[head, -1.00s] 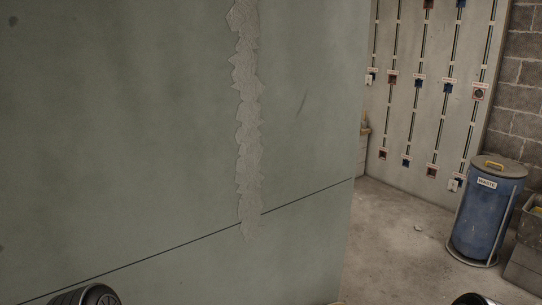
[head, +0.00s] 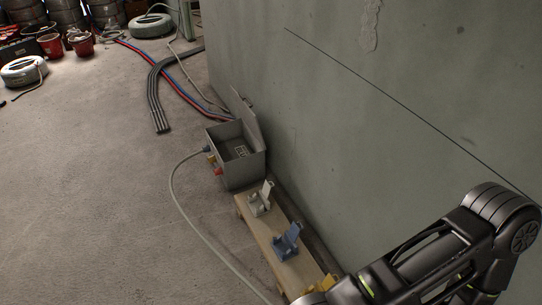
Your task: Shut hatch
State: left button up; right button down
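A grey box (head: 240,173) stands on the floor against the green-grey wall, near the middle of the head view. Its lid (head: 244,115), likely the hatch, stands raised at the wall side, so the box is open. A pale socket plate or fitting shows inside. A grey cable runs from a plug on the box's left side, above a red part. One of my arms crosses the lower right corner, well to the right of the box. Neither gripper shows; the visible arm's far end runs out at the bottom edge.
A wooden board (head: 258,232) in front of the box carries white (head: 260,203), blue (head: 287,243) and yellow clamp-like brackets. Dark pipes (head: 160,105) and red and blue hoses lie behind. Tyres, red buckets and drums stand at far left. The floor left of the box is mostly clear.

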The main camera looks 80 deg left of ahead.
aim_at(250, 113)
jog(key=u, duration=3.2)
jog(key=i+j, duration=0.2)
jog(key=i, duration=0.3)
jog(key=i+j, duration=0.25)
jog(key=i, duration=0.3)
jog(key=i+j, duration=0.2)
jog(key=i, duration=0.3)
jog(key=i+j, duration=0.2)
jog(key=i, duration=0.3)
jog(key=i+j, duration=0.2)
jog(key=i, duration=0.35)
jog(key=i+j, duration=0.25)
jog(key=i, duration=0.25)
jog(key=i+j, duration=0.2)
jog(key=i, duration=0.35)
